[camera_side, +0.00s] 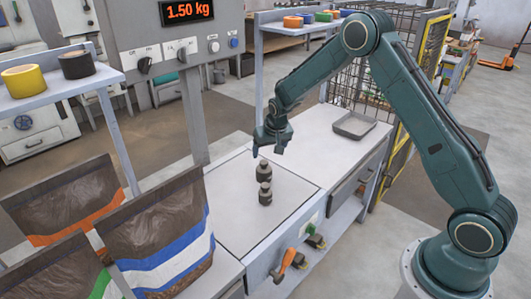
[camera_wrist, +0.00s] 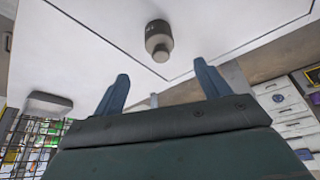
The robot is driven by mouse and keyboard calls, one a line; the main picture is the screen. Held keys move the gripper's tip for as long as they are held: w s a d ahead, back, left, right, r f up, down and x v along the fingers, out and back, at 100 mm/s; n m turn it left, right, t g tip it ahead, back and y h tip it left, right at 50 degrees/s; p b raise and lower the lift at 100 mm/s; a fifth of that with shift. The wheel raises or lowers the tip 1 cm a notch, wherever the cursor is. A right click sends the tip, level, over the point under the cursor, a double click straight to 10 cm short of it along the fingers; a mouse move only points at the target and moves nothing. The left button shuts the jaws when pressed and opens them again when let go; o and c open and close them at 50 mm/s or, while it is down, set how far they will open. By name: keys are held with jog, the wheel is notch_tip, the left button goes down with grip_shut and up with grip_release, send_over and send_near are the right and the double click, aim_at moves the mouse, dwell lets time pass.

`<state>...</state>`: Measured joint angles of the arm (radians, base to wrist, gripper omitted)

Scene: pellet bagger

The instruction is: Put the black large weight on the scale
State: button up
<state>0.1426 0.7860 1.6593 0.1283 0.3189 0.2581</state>
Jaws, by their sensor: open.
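Two dark weights with knobs stand close together on the pale scale plate (camera_side: 232,215) in the side view. One is the farther weight (camera_side: 263,172), and the other is the nearer weight (camera_side: 265,195). They look alike in size and dark grey, so I cannot tell which is the large black one. My gripper (camera_side: 269,150) is open and empty, above and just behind the farther weight. In the wrist view, one weight (camera_wrist: 157,38) shows beyond my open fingertips (camera_wrist: 161,75), apart from them.
The scale display (camera_side: 187,11) reads 1.50 kg. A grey tray (camera_side: 355,125) lies on the bench right of the plate. Filled bags (camera_side: 155,225) stand at the front left. A shelf holds yellow (camera_side: 24,80) and black tape rolls (camera_side: 76,64). The bench between plate and tray is clear.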

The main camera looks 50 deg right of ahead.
jog(key=s+a+r+n+y, duration=0.1)
jog(key=s+a+r, duration=0.2)
jog(key=s+r, duration=0.6)
jog(key=s+a+r+n, duration=0.1)
jog(key=s+a+r, duration=0.4)
jog(key=r, duration=0.7)
jog(key=s+a+r+n, duration=0.1)
jog(key=s+r, duration=0.1)
jog(key=s, duration=1)
jog(key=s+a+r+n+t+y, duration=0.1)
jog(key=s+a+r+n, duration=0.1)
jog(key=s, duration=1)
jog(key=shift+s+a, duration=0.2)
jog(key=shift+s, duration=0.2)
jog(key=shift+r, duration=0.1)
